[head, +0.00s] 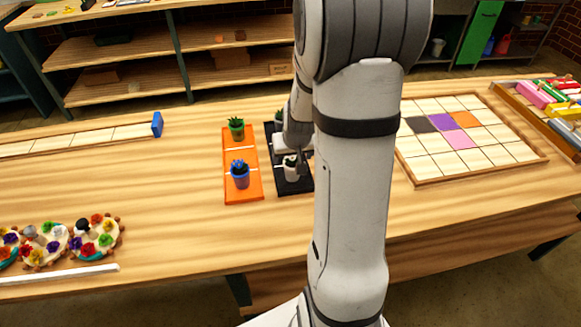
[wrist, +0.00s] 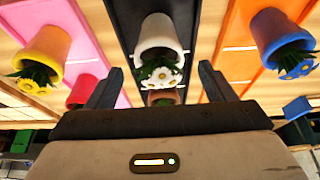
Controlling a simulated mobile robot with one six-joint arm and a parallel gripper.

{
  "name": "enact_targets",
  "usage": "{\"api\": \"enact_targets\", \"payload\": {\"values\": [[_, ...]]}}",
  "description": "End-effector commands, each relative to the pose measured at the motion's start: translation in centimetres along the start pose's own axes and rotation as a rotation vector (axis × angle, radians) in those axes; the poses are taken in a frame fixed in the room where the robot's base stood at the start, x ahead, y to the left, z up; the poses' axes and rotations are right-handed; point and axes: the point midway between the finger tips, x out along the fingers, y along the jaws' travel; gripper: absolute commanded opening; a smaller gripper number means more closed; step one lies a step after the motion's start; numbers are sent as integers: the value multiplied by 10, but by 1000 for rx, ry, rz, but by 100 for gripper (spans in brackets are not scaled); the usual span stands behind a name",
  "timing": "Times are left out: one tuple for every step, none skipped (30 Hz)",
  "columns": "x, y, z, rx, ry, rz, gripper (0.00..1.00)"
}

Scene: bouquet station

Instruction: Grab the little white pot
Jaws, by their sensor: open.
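The little white pot (head: 291,173) holds a plant with white flowers and stands on the near part of a black tray (head: 296,189). In the wrist view the white pot (wrist: 158,34) appears upside down, with its white flowers towards my gripper. My gripper (wrist: 159,70) is open, one finger on each side of the line to the pot. Nothing is held, and I cannot tell whether the fingers touch the pot. In the head view my gripper (head: 301,155) is just beside the pot, partly hidden by my arm.
An orange tray (head: 230,195) to the left holds a blue pot (head: 240,179) and a green plant.

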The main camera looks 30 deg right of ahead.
Motion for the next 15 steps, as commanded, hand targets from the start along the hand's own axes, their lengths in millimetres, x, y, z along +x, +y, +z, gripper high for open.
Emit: {"api": "enact_targets", "payload": {"values": [[6, 0, 0, 0, -4, 0, 76], [9, 0, 0, 0, -3, 0, 76], [13, 0, 0, 0, -2, 0, 76], [15, 0, 0, 1, -2, 0, 76], [16, 0, 0, 1, -2, 0, 76], [17, 0, 0, 0, -1, 0, 76], [18, 0, 0, 0, -1, 0, 76], [18, 0, 0, 0, 0, 0, 76], [18, 0, 0, 0, 0, 0, 76], [18, 0, 0, 0, 0, 0, 76], [18, 0, 0, 0, 1, 0, 76], [18, 0, 0, 0, 0, 0, 76], [18, 0, 0, 0, 0, 0, 76], [18, 0, 0, 1, 0, 0, 74], [18, 0, 0, 1, 0, 0, 71]]}}
